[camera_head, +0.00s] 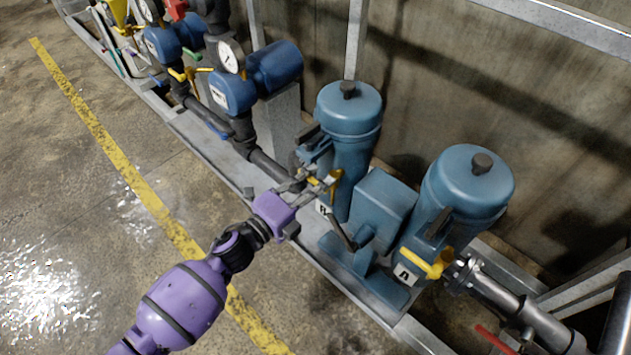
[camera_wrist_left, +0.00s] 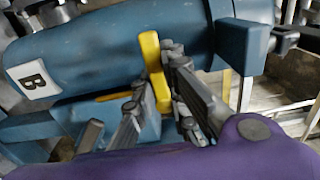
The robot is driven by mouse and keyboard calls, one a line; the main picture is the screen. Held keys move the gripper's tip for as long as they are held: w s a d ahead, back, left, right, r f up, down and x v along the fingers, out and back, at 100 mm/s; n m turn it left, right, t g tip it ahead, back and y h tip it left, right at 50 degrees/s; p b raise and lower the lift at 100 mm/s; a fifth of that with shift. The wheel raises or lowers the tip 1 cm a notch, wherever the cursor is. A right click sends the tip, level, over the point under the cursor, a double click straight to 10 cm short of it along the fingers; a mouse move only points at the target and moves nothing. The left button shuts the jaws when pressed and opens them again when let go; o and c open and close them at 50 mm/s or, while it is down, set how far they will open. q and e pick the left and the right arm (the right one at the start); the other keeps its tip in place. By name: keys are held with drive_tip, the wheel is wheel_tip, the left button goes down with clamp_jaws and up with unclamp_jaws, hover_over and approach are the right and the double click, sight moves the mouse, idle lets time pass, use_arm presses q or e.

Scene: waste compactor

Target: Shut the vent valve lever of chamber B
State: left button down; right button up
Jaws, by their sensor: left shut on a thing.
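Chamber B is the blue cylinder (camera_head: 347,112) with a dark knob on top, left of chamber A. Its white B label (camera_wrist_left: 33,81) shows clearly in the left wrist view. The yellow vent valve lever (camera_wrist_left: 152,58) stands on its side, close to the chamber wall. In the head view the lever (camera_head: 337,178) is partly covered by my fingers. My left gripper (camera_head: 322,183) reaches in from the left and is shut on the yellow lever. In the left wrist view the fingers (camera_wrist_left: 163,92) sit on either side of it. My right gripper is in neither view.
Chamber A (camera_head: 468,185), with its own yellow lever (camera_head: 428,264), stands to the right. A blue block (camera_head: 385,205) and a dark angled handle (camera_head: 342,232) are between them. Blue gauged units (camera_head: 233,88) and pipes stand at the left. The floor in front (camera_head: 90,200) is clear.

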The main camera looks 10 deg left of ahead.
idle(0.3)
use_arm(q)
drive_tip(key=c, duration=1.7)
unclamp_jaws()
drive_tip(key=shift+c, duration=0.2)
drive_tip(key=shift+s+a, duration=0.1)
drive_tip(key=v, duration=1.1)
drive_tip(key=shift+s+a, duration=0.2)
drive_tip(key=shift+s, duration=0.15)
